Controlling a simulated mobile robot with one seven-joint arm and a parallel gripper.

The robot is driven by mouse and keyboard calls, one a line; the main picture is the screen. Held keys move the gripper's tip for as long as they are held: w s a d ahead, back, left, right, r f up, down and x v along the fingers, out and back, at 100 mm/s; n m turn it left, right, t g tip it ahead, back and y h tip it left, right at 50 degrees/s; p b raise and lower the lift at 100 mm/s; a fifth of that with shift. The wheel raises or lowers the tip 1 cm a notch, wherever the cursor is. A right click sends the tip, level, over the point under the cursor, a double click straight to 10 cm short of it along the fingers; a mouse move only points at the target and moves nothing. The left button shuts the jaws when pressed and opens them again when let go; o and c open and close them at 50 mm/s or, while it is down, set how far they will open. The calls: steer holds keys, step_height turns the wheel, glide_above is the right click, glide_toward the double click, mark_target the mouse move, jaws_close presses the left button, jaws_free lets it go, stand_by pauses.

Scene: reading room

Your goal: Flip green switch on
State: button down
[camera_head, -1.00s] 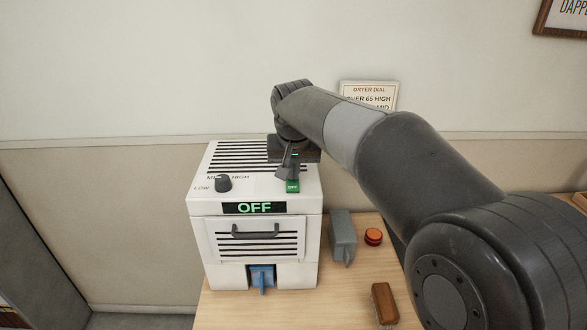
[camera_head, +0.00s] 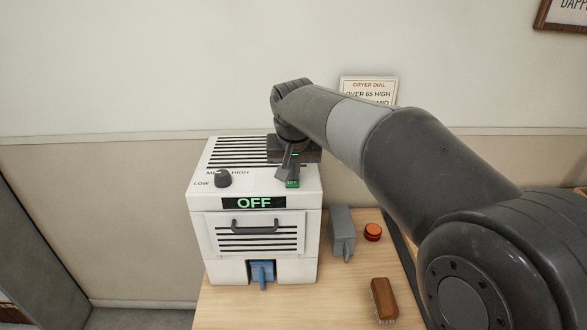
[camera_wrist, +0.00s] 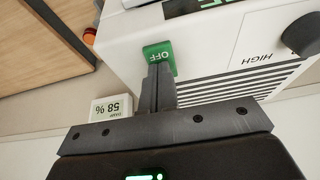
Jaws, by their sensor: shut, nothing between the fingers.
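The green switch (camera_head: 292,183) is on the top front right of a white dryer box (camera_head: 212,240). It also shows in the wrist view (camera_wrist: 160,49), where its face reads OFF. The box's display (camera_head: 254,203) reads OFF in green letters. My gripper (camera_head: 285,174) is shut and empty, pointing down at the switch. In the wrist view its closed fingertips (camera_wrist: 157,66) are right at the switch's edge and cover part of it. I cannot tell whether they touch it.
A black dial (camera_head: 222,179) is left of the switch on the box top. On the wooden table (camera_head: 338,294) are a grey block-like device (camera_head: 341,232), an orange button (camera_head: 373,232) and a brush (camera_head: 384,299). A sign (camera_head: 368,90) stands behind my arm.

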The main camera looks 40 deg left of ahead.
steer(key=shift+f, duration=0.1)
steer(key=v, duration=1.4)
steer(key=shift+w+a, duration=0.25)
steer(key=shift+w+a+r, duration=0.4)
steer(key=shift+w+a, duration=0.05)
steer(key=x, duration=1.4)
steer(key=shift+s+d+f, duration=0.1)
steer(key=shift+s+d, duration=0.15)
